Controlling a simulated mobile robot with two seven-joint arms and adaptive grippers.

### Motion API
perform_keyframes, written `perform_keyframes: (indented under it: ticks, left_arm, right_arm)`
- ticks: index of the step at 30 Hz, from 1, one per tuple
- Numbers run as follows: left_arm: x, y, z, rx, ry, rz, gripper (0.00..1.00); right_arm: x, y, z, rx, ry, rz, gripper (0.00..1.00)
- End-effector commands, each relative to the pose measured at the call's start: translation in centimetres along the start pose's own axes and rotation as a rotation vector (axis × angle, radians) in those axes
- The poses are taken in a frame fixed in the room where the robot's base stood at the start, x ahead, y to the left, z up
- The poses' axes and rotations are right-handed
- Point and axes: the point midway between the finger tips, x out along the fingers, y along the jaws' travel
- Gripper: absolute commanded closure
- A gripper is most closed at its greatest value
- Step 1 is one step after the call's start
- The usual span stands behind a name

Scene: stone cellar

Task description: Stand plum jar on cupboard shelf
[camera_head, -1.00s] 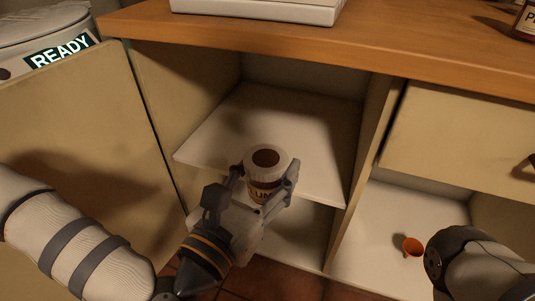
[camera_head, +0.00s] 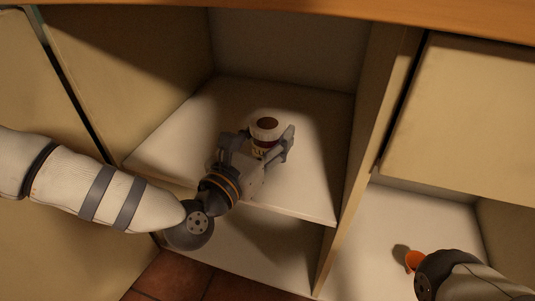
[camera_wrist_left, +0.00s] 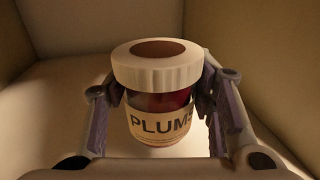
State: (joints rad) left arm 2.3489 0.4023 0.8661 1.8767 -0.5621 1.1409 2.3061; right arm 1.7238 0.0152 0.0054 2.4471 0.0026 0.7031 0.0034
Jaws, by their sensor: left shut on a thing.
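The plum jar (camera_head: 267,127) has a white lid with a brown disc on top and a label. In the left wrist view the jar (camera_wrist_left: 160,97) reads "PLUMS" and looks upright. My left gripper (camera_head: 262,146) is shut on the jar, one finger on each side. The jar is inside the open cupboard, over the upper shelf (camera_head: 185,135). I cannot tell whether its base touches the shelf. The lower part of the jar is partly hidden by the gripper. My right arm shows at the lower right, but its gripper is out of view.
The shelf is otherwise bare. A cupboard side wall (camera_head: 120,70) stands left of the jar and an upright divider (camera_head: 366,125) right. An orange cup (camera_head: 413,260) lies in the right compartment near my right arm. The worktop edge (camera_head: 300,14) runs above.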

Motion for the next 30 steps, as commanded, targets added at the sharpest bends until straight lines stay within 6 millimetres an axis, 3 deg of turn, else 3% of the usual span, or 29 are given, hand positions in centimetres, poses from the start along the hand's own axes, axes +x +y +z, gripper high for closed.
perform_keyframes:
  ticks: [8,19,20,21,22,30]
  left_arm:
    - [0.9,0.4,-4.2,0.001,0.001,-0.003,0.87]
    - [0.8,0.5,-4.5,0.000,-0.002,0.000,0.87]
    - [0.8,0.5,-4.5,0.000,-0.001,-0.001,0.44]
    - [0.8,0.5,-4.4,0.001,-0.001,-0.001,0.35]
    - [0.8,0.5,-4.4,0.001,-0.001,-0.001,0.30]
    - [0.8,0.5,-4.3,0.001,-0.002,-0.001,0.30]
  right_arm:
    - [1.5,0.1,-0.3,-0.004,-0.037,0.002,0.60]
    - [1.6,0.1,-0.3,-0.005,-0.042,0.003,0.60]
    - [1.6,0.1,-0.2,-0.004,-0.041,0.003,0.60]
    - [1.5,0.1,-0.2,-0.005,-0.040,0.003,0.60]
    - [1.5,0.1,-0.2,-0.004,-0.040,0.003,0.60]
    - [1.5,0.1,-0.2,-0.004,-0.040,0.003,0.60]
